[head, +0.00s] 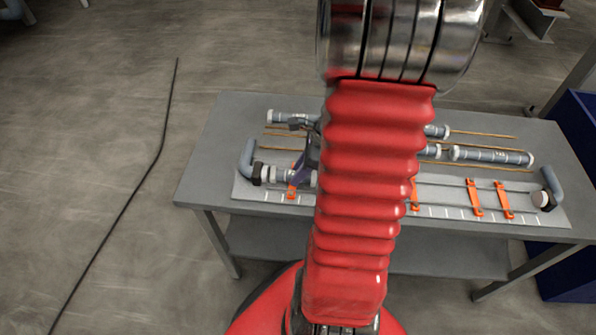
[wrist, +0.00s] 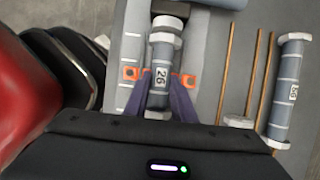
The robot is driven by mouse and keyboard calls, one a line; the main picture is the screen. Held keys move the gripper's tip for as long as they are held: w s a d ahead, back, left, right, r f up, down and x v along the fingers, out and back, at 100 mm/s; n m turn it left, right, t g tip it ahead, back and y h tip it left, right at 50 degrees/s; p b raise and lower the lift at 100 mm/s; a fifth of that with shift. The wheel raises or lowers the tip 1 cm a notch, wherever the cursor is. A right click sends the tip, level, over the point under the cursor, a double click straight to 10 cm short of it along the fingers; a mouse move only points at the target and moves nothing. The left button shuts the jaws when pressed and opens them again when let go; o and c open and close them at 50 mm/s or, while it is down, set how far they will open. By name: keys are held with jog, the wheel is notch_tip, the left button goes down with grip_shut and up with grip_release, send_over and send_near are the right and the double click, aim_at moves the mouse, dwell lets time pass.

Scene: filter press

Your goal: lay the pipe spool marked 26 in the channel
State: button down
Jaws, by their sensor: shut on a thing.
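The pipe spool marked 26 (wrist: 159,54) is grey with white end collars. My gripper (wrist: 164,98) is shut on it, with purple fingers on both sides near its label. The spool lines up with the channel on the light board (head: 360,200), between the two sides of an orange clip (wrist: 189,80). Its far collar is close to the black nut of the left elbow (head: 247,158); I cannot tell if they touch. In the head view the spool (head: 284,175) shows at the channel's left end, partly behind my gripper (head: 310,160). Whether it rests fully down is unclear.
More spools lie on the table behind the board, one at the right (head: 490,156), between thin brown rods (head: 485,134). Further orange clips (head: 474,198) and a right elbow (head: 551,182) stand along the channel. My arm hides the middle.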

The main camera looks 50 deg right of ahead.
jog(key=c, duration=1.4)
grip_release()
jog(key=v, duration=1.3)
jog(key=shift+s+r, duration=0.2)
jog(key=shift+r, duration=0.1)
jog(key=shift+d, duration=0.1)
